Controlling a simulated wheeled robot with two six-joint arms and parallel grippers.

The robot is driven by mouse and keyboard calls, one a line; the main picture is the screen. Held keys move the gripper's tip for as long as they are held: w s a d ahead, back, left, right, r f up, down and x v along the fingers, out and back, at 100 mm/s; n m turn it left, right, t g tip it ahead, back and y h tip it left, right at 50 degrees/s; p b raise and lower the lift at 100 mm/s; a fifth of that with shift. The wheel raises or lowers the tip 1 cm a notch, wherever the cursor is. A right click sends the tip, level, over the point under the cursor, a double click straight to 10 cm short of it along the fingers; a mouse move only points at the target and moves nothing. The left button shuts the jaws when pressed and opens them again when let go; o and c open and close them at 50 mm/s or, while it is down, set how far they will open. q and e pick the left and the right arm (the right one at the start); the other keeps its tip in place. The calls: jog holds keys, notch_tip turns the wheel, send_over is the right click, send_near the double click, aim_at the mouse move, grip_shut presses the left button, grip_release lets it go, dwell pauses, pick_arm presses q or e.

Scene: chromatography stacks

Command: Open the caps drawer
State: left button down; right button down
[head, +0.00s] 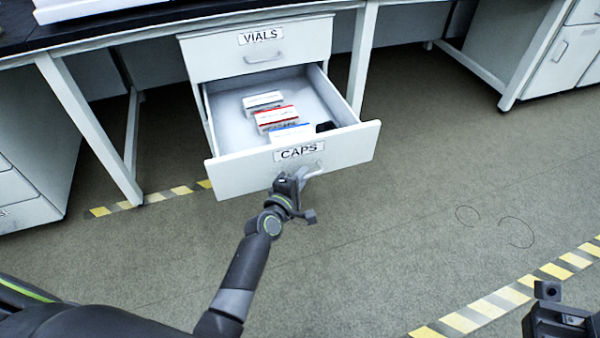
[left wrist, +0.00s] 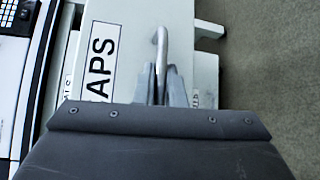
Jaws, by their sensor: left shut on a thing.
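The caps drawer (head: 238,173) is the lower drawer of the white cabinet and stands pulled far out, its inside in view. Its front bears a CAPS label (head: 299,151). My left gripper (head: 308,174) is at the drawer front, just below the label. In the left wrist view its fingers (left wrist: 160,84) are shut on the drawer handle (left wrist: 161,48), beside the CAPS label (left wrist: 102,60). Part of my right gripper (head: 562,318) shows at the lower right corner, away from the drawer; its fingers cannot be made out.
Inside the drawer lie several small boxes, one with a red stripe (head: 276,118), and a dark item (head: 326,127). The VIALS drawer (head: 258,52) above is closed. A table leg (head: 362,60) stands close to the right. The floor right of the drawer is clear, with yellow-striped tape (head: 500,302).

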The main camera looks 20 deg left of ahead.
pick_arm(q)
jog(key=c, duration=1.5)
grip_release()
jog(key=v, duration=1.7)
jog(key=shift+s, duration=0.25)
